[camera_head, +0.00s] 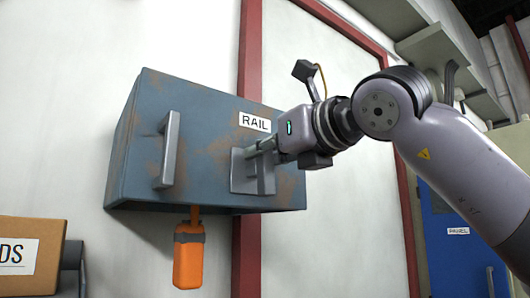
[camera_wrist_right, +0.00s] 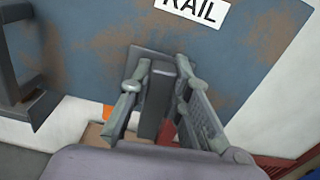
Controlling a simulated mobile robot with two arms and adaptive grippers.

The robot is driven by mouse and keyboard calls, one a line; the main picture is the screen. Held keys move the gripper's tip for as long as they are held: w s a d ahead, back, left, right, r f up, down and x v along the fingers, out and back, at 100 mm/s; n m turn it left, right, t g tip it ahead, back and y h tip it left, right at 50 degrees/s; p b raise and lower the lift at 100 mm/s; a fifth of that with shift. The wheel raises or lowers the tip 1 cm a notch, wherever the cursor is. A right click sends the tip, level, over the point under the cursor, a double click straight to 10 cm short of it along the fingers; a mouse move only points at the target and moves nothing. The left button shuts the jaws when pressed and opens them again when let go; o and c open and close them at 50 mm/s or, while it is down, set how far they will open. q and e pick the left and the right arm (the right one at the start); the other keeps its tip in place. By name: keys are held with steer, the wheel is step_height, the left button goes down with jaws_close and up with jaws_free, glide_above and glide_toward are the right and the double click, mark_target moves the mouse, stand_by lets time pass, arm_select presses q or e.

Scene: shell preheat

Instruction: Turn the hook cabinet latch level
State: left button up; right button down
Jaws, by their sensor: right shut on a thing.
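A blue-grey, rust-stained cabinet (camera_head: 205,120) is on the white wall, with a label (camera_head: 255,122) reading RAIL. Its latch plate (camera_head: 240,178) is at the lower right of the front, below the label. My right gripper (camera_head: 262,147) reaches it from the right and is shut on the grey latch lever. In the right wrist view the lever (camera_wrist_right: 155,105) stands between the two fingers, in front of the plate (camera_wrist_right: 140,60). The fingers partly hide the lever in the head view, so its exact angle is hard to tell. My left gripper is not in view.
A grey bar handle (camera_head: 169,150) sticks out from the cabinet's left part. An orange object (camera_head: 188,258) hangs below the cabinet. A cardboard box (camera_head: 35,255) is at the lower left. A blue door panel (camera_head: 455,235) is at the right.

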steer(key=n, duration=0.4)
steer(key=shift+s+a, duration=0.3)
steer(key=shift+a, duration=0.1)
steer(key=n, duration=0.4)
steer(key=shift+s+a+f+n, duration=0.25)
steer(key=shift+a+f+n, duration=0.05)
steer(key=shift+a+f, duration=0.05)
steer(key=n, duration=0.2)
steer(key=f+n, duration=0.1)
steer(key=n, duration=0.1)
steer(key=shift+s+a+n, duration=0.15)
steer(key=shift+a+n, duration=0.05)
steer(key=shift+n, duration=0.1)
steer(key=shift+a+f+n, duration=0.1)
steer(key=shift+f+n, duration=0.2)
steer(key=shift+n, duration=0.7)
steer(key=shift+f+n, duration=0.25)
steer(key=shift+n, duration=0.75)
steer(key=c, duration=1.5)
jaws_free()
steer(key=v, duration=1.2)
